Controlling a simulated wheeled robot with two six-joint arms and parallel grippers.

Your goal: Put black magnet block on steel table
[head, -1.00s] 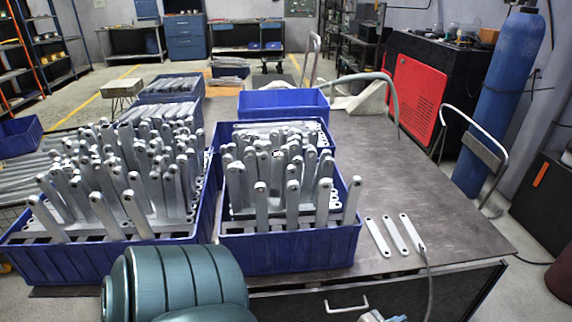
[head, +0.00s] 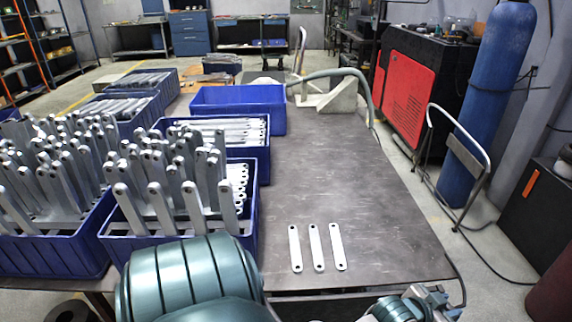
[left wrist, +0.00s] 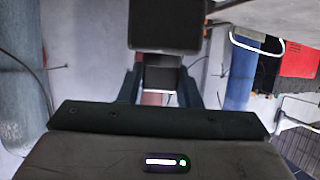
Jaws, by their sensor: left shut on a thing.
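The steel table (head: 350,180) has a dark, worn top and fills the middle of the head view. My left gripper (head: 428,298) is at the bottom edge of the head view, by the table's front right corner. In the left wrist view, my left gripper (left wrist: 161,80) is shut on the black magnet block (left wrist: 167,25), which shows as a plain dark block at the top. The block cannot be made out in the head view. The table's edge shows at the top right of the left wrist view. My right gripper is not in view.
Three flat galvanized brackets (head: 316,247) lie side by side near the table's front edge. Blue bins (head: 180,250) full of upright brackets stand on the left. An empty blue bin (head: 238,108) is further back. The table's right half is mostly clear. A hand cart (head: 460,150) stands to the right.

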